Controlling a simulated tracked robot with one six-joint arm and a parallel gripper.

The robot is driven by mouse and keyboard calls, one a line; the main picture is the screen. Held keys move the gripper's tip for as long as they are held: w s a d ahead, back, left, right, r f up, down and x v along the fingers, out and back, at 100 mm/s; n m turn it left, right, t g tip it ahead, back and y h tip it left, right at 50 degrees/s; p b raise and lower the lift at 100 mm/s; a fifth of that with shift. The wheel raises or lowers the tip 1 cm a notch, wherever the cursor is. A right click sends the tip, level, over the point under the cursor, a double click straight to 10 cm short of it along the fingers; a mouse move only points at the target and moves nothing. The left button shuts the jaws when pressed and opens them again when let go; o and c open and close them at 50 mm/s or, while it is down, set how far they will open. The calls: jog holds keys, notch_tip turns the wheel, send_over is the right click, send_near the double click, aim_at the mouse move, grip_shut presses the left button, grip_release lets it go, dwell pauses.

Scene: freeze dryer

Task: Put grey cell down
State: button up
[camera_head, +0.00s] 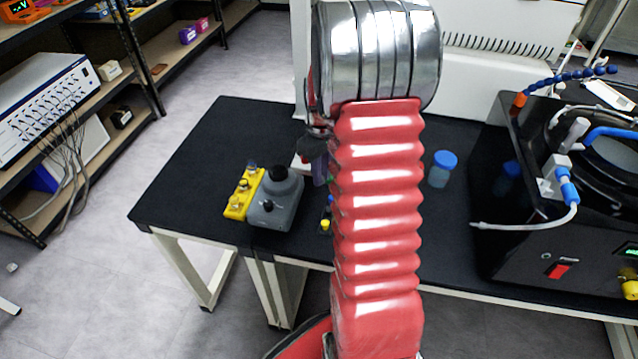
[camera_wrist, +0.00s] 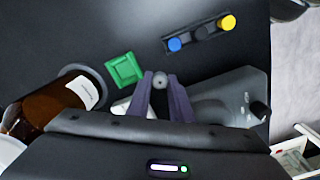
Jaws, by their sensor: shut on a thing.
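My gripper (camera_wrist: 161,88) has two purple fingers, shut on a small round grey piece, which I take for the grey cell (camera_wrist: 160,81). Only its rounded end shows between the fingertips; the rest is hidden. In the head view my arm covers most of the gripper, and only a bit of a purple finger (camera_head: 320,171) shows over the black bench (camera_head: 200,150). I cannot tell whether the cell touches anything below.
A grey bottle (camera_head: 275,203) with a black cap stands beside a yellow block (camera_head: 243,195). Around the gripper are a green block (camera_wrist: 124,70), a brown bottle (camera_wrist: 48,108) and a rack (camera_wrist: 201,33) with coloured caps. A blue-capped jar (camera_head: 441,170) stands right. The bench's left is clear.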

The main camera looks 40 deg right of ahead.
jog(key=shift+f, duration=1.85)
jog(key=shift+f, duration=0.1)
jog(key=o, duration=0.5)
notch_tip(320, 180, up, 12)
jog(key=shift+r, duration=0.1)
